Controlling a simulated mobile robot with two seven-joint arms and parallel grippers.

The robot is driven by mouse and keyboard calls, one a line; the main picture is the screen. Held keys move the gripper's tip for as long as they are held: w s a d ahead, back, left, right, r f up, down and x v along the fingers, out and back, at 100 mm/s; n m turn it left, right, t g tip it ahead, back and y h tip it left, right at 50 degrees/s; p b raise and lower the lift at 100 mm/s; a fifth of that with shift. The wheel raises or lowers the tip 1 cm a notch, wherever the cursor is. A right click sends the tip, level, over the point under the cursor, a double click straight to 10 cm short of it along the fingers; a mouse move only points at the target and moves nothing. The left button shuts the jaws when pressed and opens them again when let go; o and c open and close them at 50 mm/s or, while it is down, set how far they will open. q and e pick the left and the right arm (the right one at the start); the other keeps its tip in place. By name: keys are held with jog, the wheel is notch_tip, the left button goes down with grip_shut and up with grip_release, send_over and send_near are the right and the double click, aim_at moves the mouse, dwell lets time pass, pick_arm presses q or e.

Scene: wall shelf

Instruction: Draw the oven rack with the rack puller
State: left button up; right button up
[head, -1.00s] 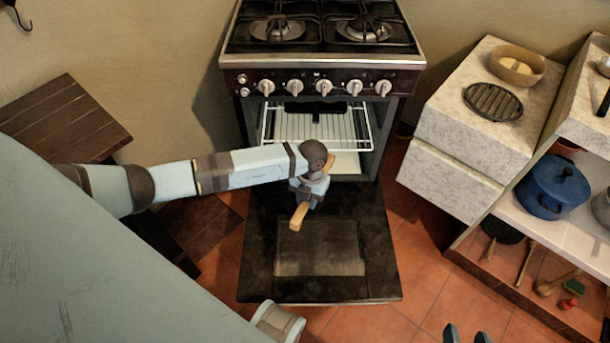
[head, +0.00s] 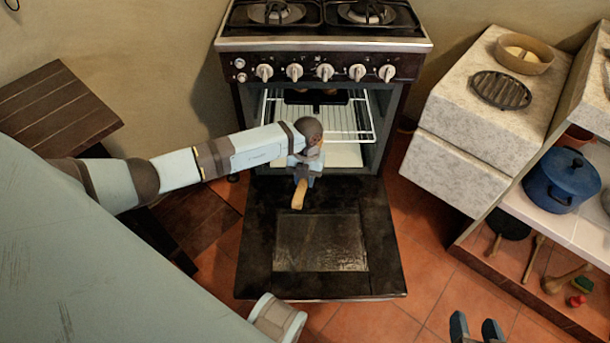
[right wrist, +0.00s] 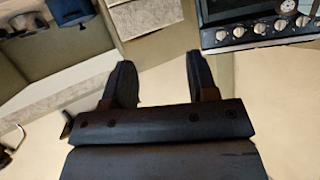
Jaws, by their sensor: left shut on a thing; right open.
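The oven (head: 322,72) stands open with its dark door (head: 320,275) lowered flat. The wire oven rack (head: 270,122) shows inside the oven, with a dark pan (head: 296,97) on it. My left gripper (head: 302,178) is in front of the oven mouth, over the inner part of the door. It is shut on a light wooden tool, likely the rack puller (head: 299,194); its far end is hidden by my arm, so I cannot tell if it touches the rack. My right gripper (head: 476,328) is open and empty at the bottom right; its fingers show in the right wrist view (right wrist: 162,80).
Stone counters at the right hold a bowl (head: 524,54) and a round dark grate (head: 501,89). A blue pot (head: 561,180) stands on the lower shelf at the right. A dark wooden table (head: 55,105) is at the left. The tiled floor right of the door is clear.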

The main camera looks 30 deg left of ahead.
pick_arm(q)
jog(key=w+a+b, duration=0.2)
jog(key=w+b, duration=0.1)
jog(key=shift+w+f, duration=0.2)
jog(key=shift+f, duration=0.2)
jog(key=shift+f+b, duration=0.4)
jog(key=shift+f, duration=0.1)
jog(key=shift+f+b, duration=0.45)
jog(key=shift+f, duration=0.4)
pick_arm(e)
jog(key=w+a+r+t+y, duration=0.1)
jog(key=a+r+t+y, duration=0.2)
jog(key=r, duration=0.7)
jog(key=shift+w+a+t+y, duration=0.3)
jog(key=shift+w+a+t, duration=0.15)
jog(key=shift+t, duration=0.45)
pick_arm(q)
jog(key=shift+s, duration=0.15)
